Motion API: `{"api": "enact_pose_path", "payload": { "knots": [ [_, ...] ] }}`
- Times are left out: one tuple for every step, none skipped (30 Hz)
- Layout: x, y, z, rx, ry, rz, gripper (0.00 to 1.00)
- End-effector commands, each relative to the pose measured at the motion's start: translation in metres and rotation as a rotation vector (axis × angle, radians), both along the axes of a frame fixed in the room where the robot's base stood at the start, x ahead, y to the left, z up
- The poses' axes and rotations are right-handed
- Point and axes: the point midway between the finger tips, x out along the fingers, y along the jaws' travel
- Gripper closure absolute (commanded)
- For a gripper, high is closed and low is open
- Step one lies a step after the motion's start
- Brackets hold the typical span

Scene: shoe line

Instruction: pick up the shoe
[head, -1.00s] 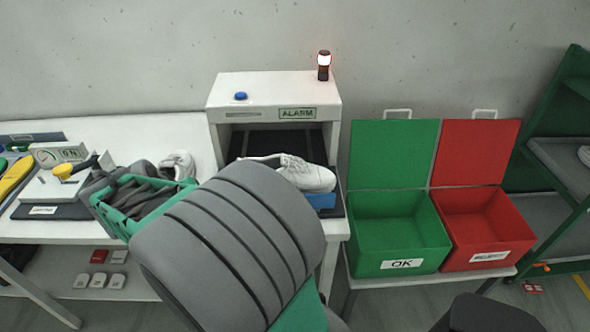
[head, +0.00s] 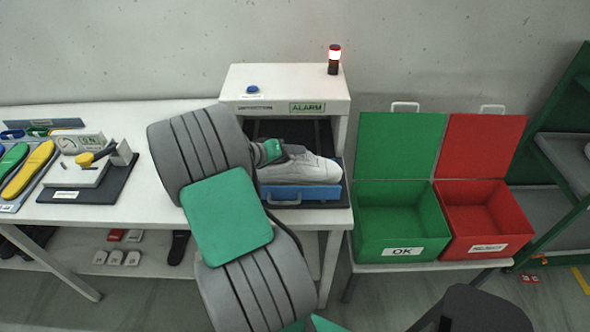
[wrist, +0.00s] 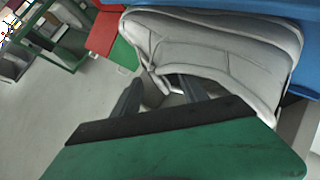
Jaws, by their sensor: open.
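A white shoe (head: 312,170) lies on a blue tray (head: 283,193) in the opening of the white alarm machine, toe to the right. My gripper (head: 289,150) has reached it from the left and is at its heel and opening end. In the wrist view the shoe (wrist: 215,45) fills the upper middle. My gripper (wrist: 160,90) is open, its two dark fingers apart at the shoe's near edge. The finger ends are partly hidden by the shoe, and I cannot tell whether they touch it.
The machine's white housing (head: 285,82) stands over the tray and close to my arm, with a lit red-and-white lamp (head: 334,60) on top. A green OK box (head: 385,245) and a red box (head: 470,240) stand open to the right. Insoles (head: 28,170) lie at the left.

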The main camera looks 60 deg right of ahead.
Motion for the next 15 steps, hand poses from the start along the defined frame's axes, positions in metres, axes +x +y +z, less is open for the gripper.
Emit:
{"api": "enact_pose_path", "payload": {
  "knots": [
    [0.0001, 0.0002, -0.0001, 0.0, 0.0, 0.0, 0.5],
    [0.0001, 0.0002, -0.0001, 0.0, 0.0, 0.0, 0.53],
    [0.0001, 0.0003, -0.0001, 0.0, 0.0, 0.0, 0.56],
    [0.0002, 0.0003, 0.0, 0.0, 0.0, 0.0, 0.58],
    [0.0001, 0.0004, -0.0001, 0.0, 0.0, 0.0, 0.61],
    [0.0001, 0.0005, 0.0, 0.0, 0.0, 0.0, 0.64],
    [0.0002, 0.0004, 0.0, 0.0, 0.0, 0.0, 0.67],
    [0.0001, 0.0005, 0.0, 0.0, 0.0, 0.0, 0.69],
    [0.0002, 0.0005, 0.0, 0.0, 0.0, 0.0, 0.72],
    [0.0002, 0.0005, 0.0, 0.0, 0.0, 0.0, 0.75],
    [0.0002, 0.0005, 0.0, 0.0, 0.0, 0.0, 0.77],
    [0.0002, 0.0005, 0.0, 0.0, 0.0, 0.0, 0.8],
    [0.0002, 0.0005, 0.0, 0.0, 0.0, 0.0, 0.83],
    [0.0002, 0.0005, 0.0, 0.0, 0.0, 0.0, 0.85],
    [0.0002, 0.0005, 0.0, 0.001, 0.0, -0.001, 0.89]
  ]
}}
